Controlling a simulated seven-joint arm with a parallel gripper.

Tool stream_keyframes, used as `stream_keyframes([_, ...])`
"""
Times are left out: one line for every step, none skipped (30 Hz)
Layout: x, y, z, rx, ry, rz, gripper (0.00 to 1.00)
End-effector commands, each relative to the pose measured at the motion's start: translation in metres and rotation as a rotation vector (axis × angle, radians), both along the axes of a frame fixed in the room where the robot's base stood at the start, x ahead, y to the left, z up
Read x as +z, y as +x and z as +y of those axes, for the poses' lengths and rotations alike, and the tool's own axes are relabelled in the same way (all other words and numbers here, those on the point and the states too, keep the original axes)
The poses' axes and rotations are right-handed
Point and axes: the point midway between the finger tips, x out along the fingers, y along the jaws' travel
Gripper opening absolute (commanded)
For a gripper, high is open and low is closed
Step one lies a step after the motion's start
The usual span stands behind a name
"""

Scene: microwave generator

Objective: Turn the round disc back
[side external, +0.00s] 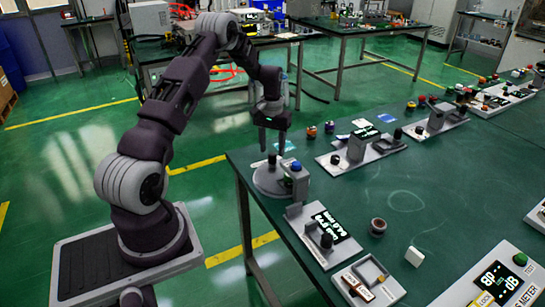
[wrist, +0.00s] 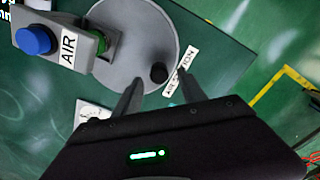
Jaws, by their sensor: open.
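The grey round disc (side external: 266,182) lies flat at the near left corner of the green table. In the wrist view the disc (wrist: 130,30) carries a small black knob (wrist: 158,72) near its rim. My gripper (side external: 272,148) is above the disc, pointing down, with its fingers apart. In the wrist view my gripper (wrist: 158,88) is open, and the knob appears close to the gap between the fingertips. Nothing is held. I cannot tell whether a finger touches the knob.
A grey post marked AIR with a blue button (wrist: 34,40) stands beside the disc. A white lettered strip (wrist: 180,70) lies by the disc's rim. The table edge is close to the disc.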

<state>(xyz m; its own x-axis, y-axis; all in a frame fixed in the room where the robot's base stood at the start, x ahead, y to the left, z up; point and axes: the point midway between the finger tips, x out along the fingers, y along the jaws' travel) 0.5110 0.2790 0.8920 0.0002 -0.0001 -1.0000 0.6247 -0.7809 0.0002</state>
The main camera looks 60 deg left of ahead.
Motion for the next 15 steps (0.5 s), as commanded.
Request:
stream_keyframes([-0.010, -0.001, -0.001, 0.000, -0.002, 0.003, 0.48])
stream_keyframes([-0.016, -0.001, -0.001, 0.001, -0.002, 0.002, 0.48])
stream_keyframes([-0.023, 0.000, -0.001, 0.001, -0.001, 0.002, 0.48])
stream_keyframes([-0.027, 0.000, -0.001, 0.001, -0.001, 0.002, 0.48])
stream_keyframes([-0.031, 0.000, 0.000, 0.001, -0.001, 0.001, 0.48])
stream_keyframes([-0.035, 0.000, 0.000, 0.000, 0.000, 0.000, 0.48])
stream_keyframes([-0.037, 0.000, 0.000, 0.000, 0.000, 0.000, 0.48])
stream_keyframes([-0.039, 0.000, 0.000, 0.000, 0.000, 0.000, 0.48])
stream_keyframes([-0.040, 0.000, -0.001, 0.000, 0.000, 0.000, 0.48])
stream_keyframes([-0.041, 0.000, -0.001, 0.000, 0.000, 0.000, 0.48])
stream_keyframes([-0.041, 0.000, 0.000, 0.000, 0.001, -0.001, 0.48])
stream_keyframes([-0.041, 0.000, -0.001, 0.000, 0.001, -0.001, 0.48])
stream_keyframes([-0.041, 0.000, -0.001, -0.001, 0.001, -0.001, 0.48])
stream_keyframes([-0.040, 0.000, -0.001, -0.001, 0.001, -0.001, 0.48])
stream_keyframes([-0.040, 0.000, -0.001, -0.001, 0.001, -0.001, 0.48])
